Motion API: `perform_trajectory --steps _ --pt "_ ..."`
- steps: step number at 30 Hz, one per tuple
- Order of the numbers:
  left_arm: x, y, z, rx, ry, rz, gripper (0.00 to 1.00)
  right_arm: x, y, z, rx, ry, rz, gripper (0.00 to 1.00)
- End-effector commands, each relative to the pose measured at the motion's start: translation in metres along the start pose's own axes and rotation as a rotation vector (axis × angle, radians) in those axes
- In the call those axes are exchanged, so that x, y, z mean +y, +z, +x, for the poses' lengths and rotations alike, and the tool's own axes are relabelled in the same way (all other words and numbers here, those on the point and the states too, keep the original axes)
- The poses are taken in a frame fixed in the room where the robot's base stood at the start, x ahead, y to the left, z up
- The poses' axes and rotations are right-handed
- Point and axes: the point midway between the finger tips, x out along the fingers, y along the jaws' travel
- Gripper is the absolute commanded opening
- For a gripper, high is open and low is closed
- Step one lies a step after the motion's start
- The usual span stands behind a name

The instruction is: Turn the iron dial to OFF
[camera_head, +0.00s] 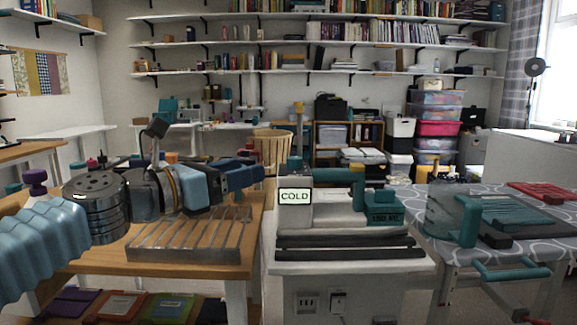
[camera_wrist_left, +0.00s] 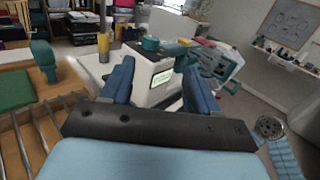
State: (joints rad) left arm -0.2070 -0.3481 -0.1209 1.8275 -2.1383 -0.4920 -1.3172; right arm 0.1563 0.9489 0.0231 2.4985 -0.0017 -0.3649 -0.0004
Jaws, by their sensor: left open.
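The pressing station is a white box (camera_head: 296,215) with a lit display (camera_head: 295,197) reading COLD. In the left wrist view the box (camera_wrist_left: 150,92) stands between and beyond my fingers. A round teal knob (camera_wrist_left: 150,44), which looks like the dial, sits on its top; I cannot read its setting. My right gripper is not in view.
A slotted rack (camera_head: 190,250) stands on the wooden table at left. Dark bars (camera_head: 350,241) lie along the station's front edge. A patterned table (camera_head: 530,247) at right holds teal items and a red one. Shelves line the back wall.

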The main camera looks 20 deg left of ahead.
Motion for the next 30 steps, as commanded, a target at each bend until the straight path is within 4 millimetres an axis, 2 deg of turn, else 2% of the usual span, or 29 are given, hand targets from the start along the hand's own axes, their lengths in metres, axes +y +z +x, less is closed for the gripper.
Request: perform_trajectory --steps 2,5,8,15,21,25,30 --pt "0.007 -0.004 -0.005 0.013 0.034 0.035 0.6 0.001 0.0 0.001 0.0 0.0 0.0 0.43" --pt "0.011 -0.006 0.001 0.02 0.045 0.048 0.6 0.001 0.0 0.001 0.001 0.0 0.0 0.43" --pt "0.01 -0.007 0.018 0.021 0.041 0.047 0.6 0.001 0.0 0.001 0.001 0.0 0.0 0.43" --pt "0.012 -0.008 0.074 0.02 0.04 0.046 0.6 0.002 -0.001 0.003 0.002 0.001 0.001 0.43" --pt "0.014 -0.008 0.112 0.02 0.04 0.046 0.6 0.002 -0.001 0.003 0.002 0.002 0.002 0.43" --pt "0.015 -0.008 0.126 0.019 0.041 0.046 0.6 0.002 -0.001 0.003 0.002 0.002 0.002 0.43" --pt "0.015 -0.007 0.132 0.018 0.041 0.046 0.6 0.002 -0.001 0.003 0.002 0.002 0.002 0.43"
